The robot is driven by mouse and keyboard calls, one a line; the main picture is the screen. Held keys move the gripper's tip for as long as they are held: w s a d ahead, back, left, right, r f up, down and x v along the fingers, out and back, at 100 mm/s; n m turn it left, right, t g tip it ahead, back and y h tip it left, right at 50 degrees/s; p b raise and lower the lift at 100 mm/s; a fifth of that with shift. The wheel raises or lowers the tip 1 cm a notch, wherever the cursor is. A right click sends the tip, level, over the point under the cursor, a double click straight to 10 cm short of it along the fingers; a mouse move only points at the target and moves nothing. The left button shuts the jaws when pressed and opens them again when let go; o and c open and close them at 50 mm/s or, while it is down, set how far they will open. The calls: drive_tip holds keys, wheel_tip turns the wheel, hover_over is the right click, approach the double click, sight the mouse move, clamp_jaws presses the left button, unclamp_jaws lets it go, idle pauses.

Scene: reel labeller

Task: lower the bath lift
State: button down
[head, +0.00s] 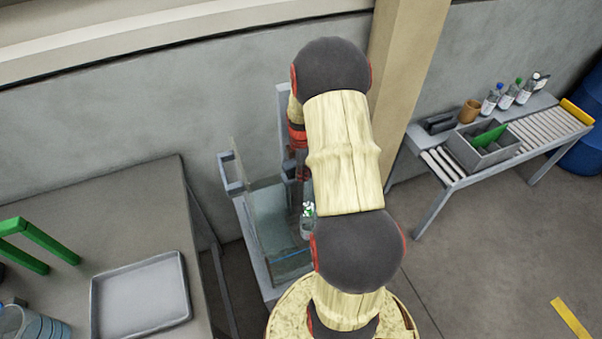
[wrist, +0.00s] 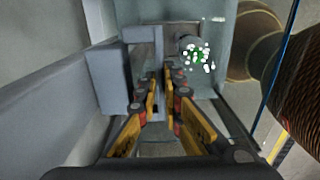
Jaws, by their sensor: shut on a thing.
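The glass-walled bath (head: 268,215) stands against the wall in the head view, left of my arm. Its grey lift frame rises behind it, partly covered by my arm. In the wrist view, my gripper (wrist: 164,82) points down with its yellow-and-red fingers close together at a blue-grey block of the bath lift (wrist: 141,62). The fingers are shut on a part of the lift, and the gripped spot is mostly hidden between them. A grey cylinder with white and green bits on top (wrist: 195,55) is beside the fingertips; it also shows in the head view (head: 308,210).
A grey table (head: 120,220) at left holds a tray (head: 140,296) and a green frame (head: 38,238). A roller bench (head: 510,140) with bottles and a divided box stands at right. Bare floor lies between the bath and this bench.

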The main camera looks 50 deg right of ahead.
drive_tip(key=shift+r, duration=0.1)
drive_tip(key=c, duration=1.9)
unclamp_jaws()
wheel_tip(320, 180, up, 12)
